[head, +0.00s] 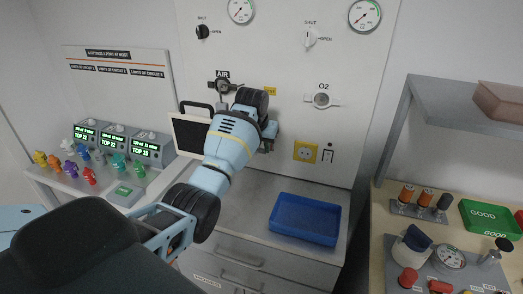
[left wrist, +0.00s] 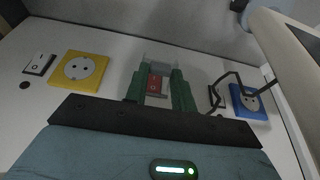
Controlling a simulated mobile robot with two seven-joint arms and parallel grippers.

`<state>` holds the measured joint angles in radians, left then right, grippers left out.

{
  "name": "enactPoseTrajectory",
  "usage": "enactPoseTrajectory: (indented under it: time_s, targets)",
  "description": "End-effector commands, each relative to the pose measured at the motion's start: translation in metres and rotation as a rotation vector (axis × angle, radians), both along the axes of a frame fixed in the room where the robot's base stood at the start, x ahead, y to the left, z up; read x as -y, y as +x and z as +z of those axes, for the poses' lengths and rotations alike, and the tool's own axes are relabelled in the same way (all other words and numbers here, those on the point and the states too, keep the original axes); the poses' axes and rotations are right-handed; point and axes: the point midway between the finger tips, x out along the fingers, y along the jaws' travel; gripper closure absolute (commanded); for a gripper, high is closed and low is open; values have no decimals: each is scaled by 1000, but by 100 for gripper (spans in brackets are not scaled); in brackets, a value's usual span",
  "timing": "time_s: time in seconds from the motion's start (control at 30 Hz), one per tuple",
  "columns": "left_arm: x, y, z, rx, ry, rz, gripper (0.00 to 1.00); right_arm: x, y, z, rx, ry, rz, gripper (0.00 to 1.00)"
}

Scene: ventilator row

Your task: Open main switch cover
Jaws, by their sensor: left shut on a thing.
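The main switch (left wrist: 155,84), a red rocker, shows in the left wrist view between my green fingertips. A pale, see-through main switch cover (left wrist: 160,58) appears at the switch; its exact angle is hard to tell. My left gripper (left wrist: 159,90) is shut on the cover, with one finger on each side. In the head view my left gripper (head: 268,142) is at the wall panel, right of the monitor, and my arm hides the switch and cover. My right gripper is in neither view.
A yellow socket (head: 305,152) is close right of my left gripper. The monitor (head: 188,134) stands close on its left. A blue socket (left wrist: 248,103) shows in the wrist view. A blue tray (head: 305,220) lies on the counter below; the counter around it is clear.

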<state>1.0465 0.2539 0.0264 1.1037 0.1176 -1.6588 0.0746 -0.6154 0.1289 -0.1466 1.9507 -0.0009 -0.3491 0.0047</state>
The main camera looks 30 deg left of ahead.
Motion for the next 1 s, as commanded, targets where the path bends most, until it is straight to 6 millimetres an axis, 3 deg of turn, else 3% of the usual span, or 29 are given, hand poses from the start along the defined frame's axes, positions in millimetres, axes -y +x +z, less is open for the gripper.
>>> enactPoseTrajectory:
  time_s: [0.5,1.0]
  targets:
    - [-2,8,12,-262,-62,1,98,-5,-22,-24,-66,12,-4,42]
    - [-3,11,19,-354,-84,0,98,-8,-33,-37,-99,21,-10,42]
